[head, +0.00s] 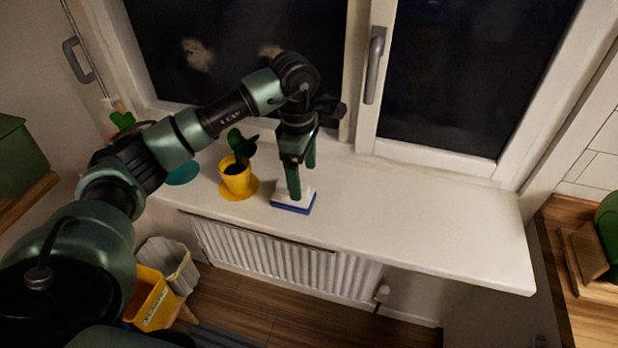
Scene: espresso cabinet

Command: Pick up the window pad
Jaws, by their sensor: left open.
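The window pad (291,207) lies on the white windowsill, right of a yellow flowerpot. It has a white upper part and a blue base, and its front edge is near the sill's front edge. My left gripper (303,184) points down directly over the pad, its fingers open. One finger hides part of the pad's white top. I cannot tell whether the fingers touch it. My right gripper is out of view.
The yellow flowerpot (236,176) with a dark green plant stands close to the left of the pad. The windowsill (420,215) is clear to the right. The window handle (374,65) juts out behind. A radiator (285,262) is below the sill.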

